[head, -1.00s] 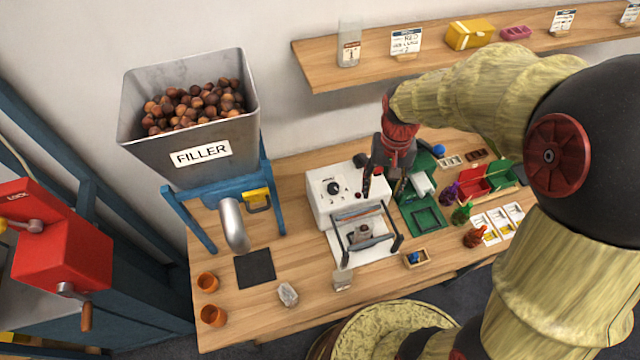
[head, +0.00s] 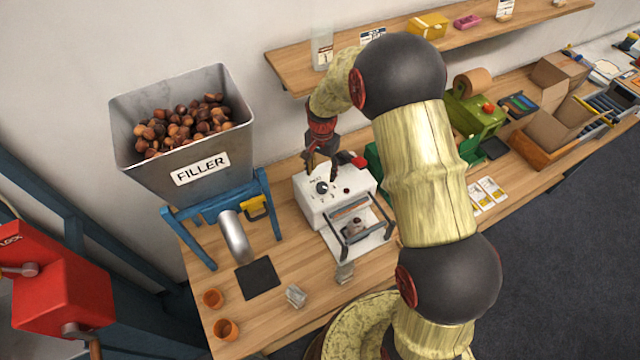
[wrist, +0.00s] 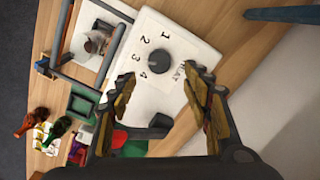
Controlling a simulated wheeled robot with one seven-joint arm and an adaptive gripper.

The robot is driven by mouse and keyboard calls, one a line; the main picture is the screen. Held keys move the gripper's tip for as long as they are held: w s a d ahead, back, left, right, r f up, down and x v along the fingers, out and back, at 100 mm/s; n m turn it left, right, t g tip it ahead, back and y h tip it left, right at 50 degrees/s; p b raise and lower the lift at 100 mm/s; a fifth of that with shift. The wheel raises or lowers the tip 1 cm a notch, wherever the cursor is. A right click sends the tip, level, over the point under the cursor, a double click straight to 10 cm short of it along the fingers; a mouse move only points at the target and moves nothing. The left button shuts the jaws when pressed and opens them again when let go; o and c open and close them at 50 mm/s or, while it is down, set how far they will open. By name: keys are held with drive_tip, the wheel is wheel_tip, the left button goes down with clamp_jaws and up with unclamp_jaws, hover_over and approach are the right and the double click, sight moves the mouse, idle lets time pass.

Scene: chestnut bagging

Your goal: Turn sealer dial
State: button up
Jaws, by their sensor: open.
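The white sealer (head: 318,204) stands on the wooden table, right of the filler. Its black dial (wrist: 151,59) shows in the wrist view with the numbers 1 to 4 beside it and a lettered label. The dial also shows in the head view (head: 321,188). My gripper (wrist: 164,84) is open over the sealer's top, its two fingers on either side of the space just in front of the dial. In the head view my gripper (head: 322,172) hangs down close above the dial. I cannot tell whether a fingertip touches it. A bag (wrist: 92,43) sits at the sealer's frame.
The filler hopper (head: 185,145) with chestnuts stands left of the sealer. A black mat (head: 257,278), small orange cups (head: 226,329) and bags (head: 296,296) lie in front. A shelf (head: 300,72) runs along the wall behind. A green machine (head: 478,113) stands at right.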

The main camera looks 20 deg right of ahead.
sight(322, 186)
drive_tip(key=shift+f, duration=3.6)
drive_tip(key=shift+c, duration=0.4)
drive_tip(key=c, duration=1.1)
drive_tip(key=shift+n, duration=0.3)
drive_tip(key=n+b, duration=0.1)
drive_tip(key=n, duration=0.3)
drive_tip(key=shift+n+b, duration=0.3)
drive_tip(key=shift+b, duration=0.1)
drive_tip(key=shift+n+b, duration=0.5)
drive_tip(key=shift+n, duration=1.8)
drive_tip(key=o, duration=1.2)
